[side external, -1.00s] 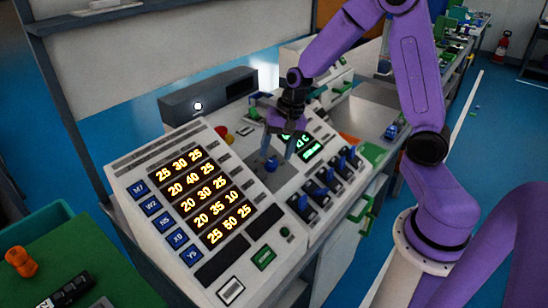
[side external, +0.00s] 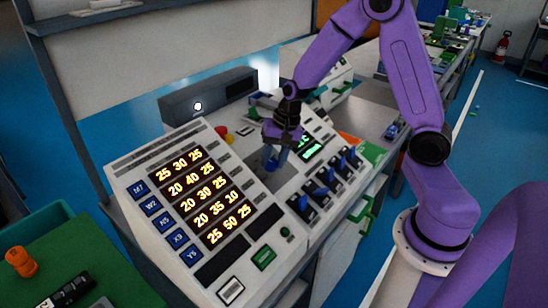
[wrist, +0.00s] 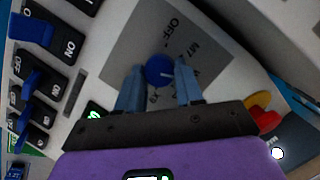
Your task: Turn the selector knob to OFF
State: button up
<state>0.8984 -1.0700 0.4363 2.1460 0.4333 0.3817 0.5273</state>
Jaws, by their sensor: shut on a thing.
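The selector knob (wrist: 159,71) is round and blue with a pale pointer line. It sits on a grey plate (wrist: 128,48) with an OFF label above and to the right of it in the wrist view, and other printed marks partly hidden. My gripper (wrist: 159,78) has its two blue-grey fingers on either side of the knob and is shut on it. In the side external view my gripper (side external: 273,160) reaches down onto the panel, and the knob is mostly hidden by the fingers there.
Several blue ON/OFF switches (side external: 327,180) stand close to the right of the knob. A panel with lit orange numbers (side external: 205,195) is to the left. A red button (wrist: 267,118) with yellow is near my gripper. A green display (side external: 311,151) lies just beyond.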

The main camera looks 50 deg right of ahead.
jog(key=shift+n, duration=0.4)
jog(key=n+h, duration=0.1)
jog(key=n, duration=0.2)
jog(key=shift+a+g, duration=0.15)
jog(key=shift+g, duration=0.15)
jog(key=n, duration=0.2)
jog(key=n+h, duration=0.1)
jog(key=n, duration=0.1)
jog(key=shift+a+n+h, duration=0.15)
jog(key=shift+n+h, duration=0.15)
jog(key=n+h, duration=0.1)
jog(key=n, duration=0.3)
jog(key=shift+a, duration=0.15)
jog(key=shift+s+n+t+h, duration=0.1)
jog(key=shift+n+t+h, duration=0.25)
jog(key=shift+n, duration=0.75)
jog(key=shift+n+t+h, duration=0.25)
jog(key=shift+n+h, duration=0.2)
jog(key=shift+n, duration=0.65)
jog(key=o, duration=1)
jog(key=shift+o, duration=0.2)
